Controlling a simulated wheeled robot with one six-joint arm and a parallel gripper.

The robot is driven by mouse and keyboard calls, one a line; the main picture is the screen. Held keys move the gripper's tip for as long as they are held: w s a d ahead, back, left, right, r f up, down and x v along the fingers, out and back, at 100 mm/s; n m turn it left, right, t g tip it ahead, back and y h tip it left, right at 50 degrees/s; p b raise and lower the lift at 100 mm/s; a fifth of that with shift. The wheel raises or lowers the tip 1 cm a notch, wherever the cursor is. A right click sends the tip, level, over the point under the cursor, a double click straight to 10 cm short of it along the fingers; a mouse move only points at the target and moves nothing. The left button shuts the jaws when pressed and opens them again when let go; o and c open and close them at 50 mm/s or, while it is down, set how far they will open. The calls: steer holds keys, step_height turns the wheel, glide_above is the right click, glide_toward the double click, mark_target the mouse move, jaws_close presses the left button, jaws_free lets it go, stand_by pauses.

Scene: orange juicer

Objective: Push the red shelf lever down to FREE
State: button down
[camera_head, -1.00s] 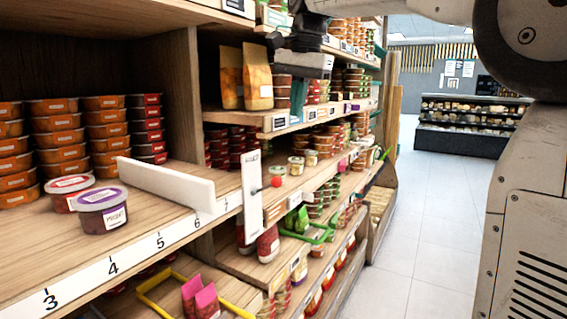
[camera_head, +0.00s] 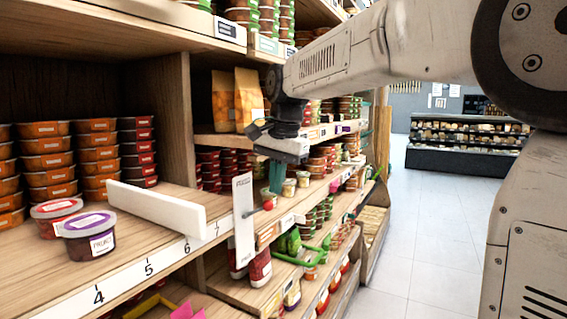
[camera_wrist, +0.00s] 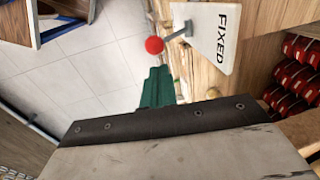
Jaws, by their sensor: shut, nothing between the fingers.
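The red lever knob (camera_head: 268,204) sticks out on a thin arm from a white upright plate (camera_head: 243,222) at the shelf's front edge. In the wrist view the red knob (camera_wrist: 154,45) sits on a grey rod beside the word FIXED on the plate (camera_wrist: 214,38). The word FREE is not readable in either view. My gripper (camera_head: 275,180), with green fingers, hangs above the knob in the head view. In the wrist view its shut, empty fingers (camera_wrist: 157,84) end short of the knob, with a visible gap.
A white divider (camera_head: 155,208) stands on the numbered shelf, beside a purple-lidded tub (camera_head: 90,240) and stacked orange tubs (camera_head: 45,160). Small jars (camera_head: 289,187) stand behind the knob. Green-handled goods (camera_head: 310,250) lie on the lower shelf. The aisle floor (camera_head: 440,230) is clear.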

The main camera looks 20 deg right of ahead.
steer(key=shift+s+a+f, duration=0.2)
steer(key=shift+a+f, duration=0.15)
steer(key=shift+f, duration=0.05)
